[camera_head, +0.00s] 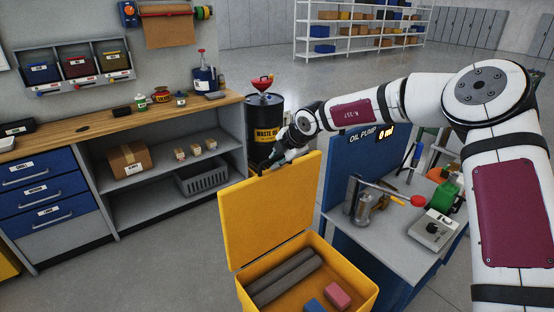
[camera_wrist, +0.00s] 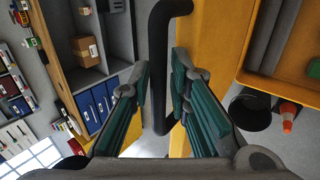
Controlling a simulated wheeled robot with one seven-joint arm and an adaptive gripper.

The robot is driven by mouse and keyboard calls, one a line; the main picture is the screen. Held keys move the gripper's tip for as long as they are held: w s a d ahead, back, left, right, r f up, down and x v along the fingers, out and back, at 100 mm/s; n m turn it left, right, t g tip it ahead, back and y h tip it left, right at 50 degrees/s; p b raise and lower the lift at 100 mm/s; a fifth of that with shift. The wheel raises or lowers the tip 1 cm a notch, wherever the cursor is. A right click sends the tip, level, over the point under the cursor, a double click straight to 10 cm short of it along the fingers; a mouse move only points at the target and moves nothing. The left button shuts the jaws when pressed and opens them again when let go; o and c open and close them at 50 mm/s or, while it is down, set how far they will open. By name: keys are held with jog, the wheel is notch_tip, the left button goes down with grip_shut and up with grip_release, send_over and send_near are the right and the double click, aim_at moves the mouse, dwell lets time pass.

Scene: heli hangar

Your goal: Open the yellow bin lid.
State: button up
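The yellow bin (camera_head: 364,293) stands at the bottom centre of the head view. Its yellow lid (camera_head: 262,210) is raised nearly upright at the back-left side, and the inside shows. My gripper (camera_head: 277,161) is at the lid's top edge. In the wrist view my gripper (camera_wrist: 162,62) has its two green-padded fingers apart, with the lid's black handle (camera_wrist: 159,85) between them. I cannot tell whether the pads touch the handle. The yellow lid (camera_wrist: 208,50) runs along the right of the handle, partly hidden by the right finger.
Grey rolls (camera_head: 285,278) and small blocks (camera_head: 338,294) lie in the bin. A workbench (camera_head: 75,133) with drawers stands left, a waste oil drum (camera_head: 264,112) behind, and an oil pump table (camera_head: 400,245) close on the right. Floor left of the bin is clear.

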jog(key=shift+o, duration=0.3)
jog(key=v, duration=1.2)
